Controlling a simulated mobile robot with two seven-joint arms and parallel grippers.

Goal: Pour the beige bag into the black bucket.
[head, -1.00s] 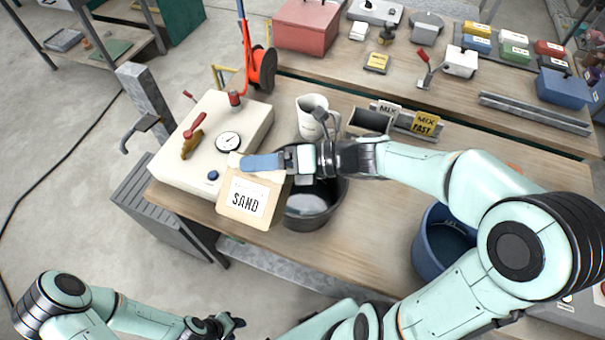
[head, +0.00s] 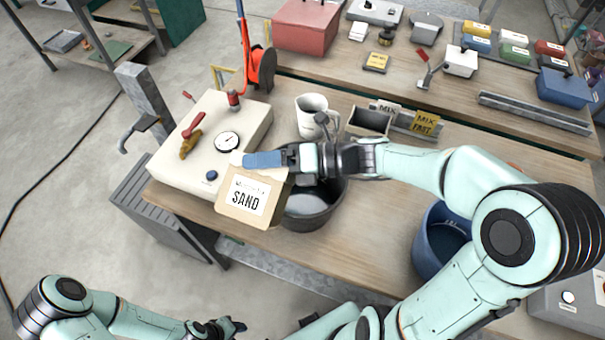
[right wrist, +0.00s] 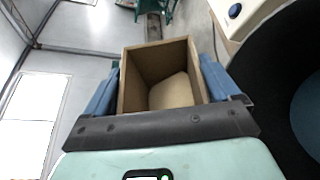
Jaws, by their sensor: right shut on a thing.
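The beige bag (head: 248,200), labelled SAND, is held by my right gripper (head: 266,162) beside the black bucket's left rim. In the right wrist view the bag's open top (right wrist: 162,78) shows between the two blue fingers, with a tan floor visible inside. The black bucket (head: 315,205) stands on the wooden table, partly hidden by my right arm and the bag. A dark round shape at the right of the right wrist view looks like the bucket (right wrist: 275,90). My left gripper (head: 222,328) is low in the head view, away from the table; its fingers are too small to judge.
A cream machine with a gauge (head: 228,142) stands left of the bag. A white mug (head: 312,108) and a small dark bin (head: 370,122) stand behind the bucket. A blue bucket (head: 432,250) is to the right, with bare tabletop (head: 375,225) between the buckets.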

